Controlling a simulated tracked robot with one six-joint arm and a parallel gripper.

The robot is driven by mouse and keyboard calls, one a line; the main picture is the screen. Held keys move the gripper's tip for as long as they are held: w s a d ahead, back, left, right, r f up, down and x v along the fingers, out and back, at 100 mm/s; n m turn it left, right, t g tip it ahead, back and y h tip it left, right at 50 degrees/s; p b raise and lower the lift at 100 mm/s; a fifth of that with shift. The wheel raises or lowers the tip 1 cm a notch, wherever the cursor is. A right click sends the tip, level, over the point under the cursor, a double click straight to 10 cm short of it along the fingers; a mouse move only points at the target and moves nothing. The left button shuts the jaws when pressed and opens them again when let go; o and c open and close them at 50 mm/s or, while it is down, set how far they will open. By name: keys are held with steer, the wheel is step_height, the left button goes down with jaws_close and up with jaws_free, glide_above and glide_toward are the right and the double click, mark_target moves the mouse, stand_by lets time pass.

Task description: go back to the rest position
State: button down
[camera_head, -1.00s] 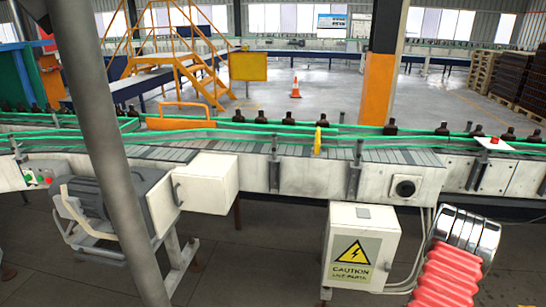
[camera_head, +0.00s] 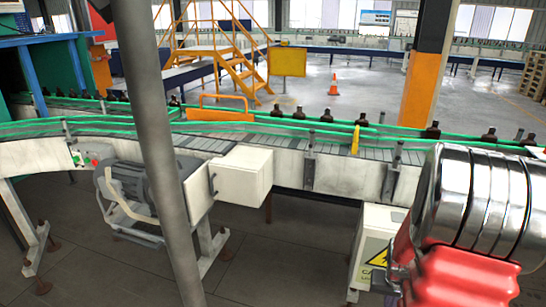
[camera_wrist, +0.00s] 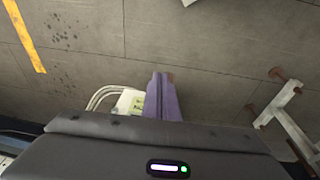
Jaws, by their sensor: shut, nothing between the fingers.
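My gripper (camera_wrist: 162,82) shows in the wrist view as two purple fingers pressed together, with nothing between them. It points over the grey concrete floor, and the white caution box (camera_wrist: 128,102) is partly hidden behind the fingers. In the head view my red and chrome arm links (camera_head: 480,215) fill the lower right. My fingers cannot be made out there.
A conveyor (camera_head: 285,155) with green rails crosses the head view, carrying several dark amber bottles (camera_head: 433,131). The caution box (camera_head: 372,240) stands below it, partly covered by my arm. A grey motor (camera_head: 145,195) hangs at the left.

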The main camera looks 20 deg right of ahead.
steer(key=s+a+r+n+t+y, duration=0.1)
steer(key=a+r+n, duration=0.3)
steer(key=a+r, duration=0.9)
steer(key=s+a+r+n+t+y, duration=0.1)
steer(key=s+a+r+n+t, duration=0.1)
steer(key=a+r, duration=1.1)
steer(key=a+n+t, duration=0.1)
steer(key=a, duration=0.7)
steer(key=shift+a+r+n+t, duration=0.25)
steer(key=shift+r+n+t, duration=0.05)
steer(key=shift+r+n, duration=0.1)
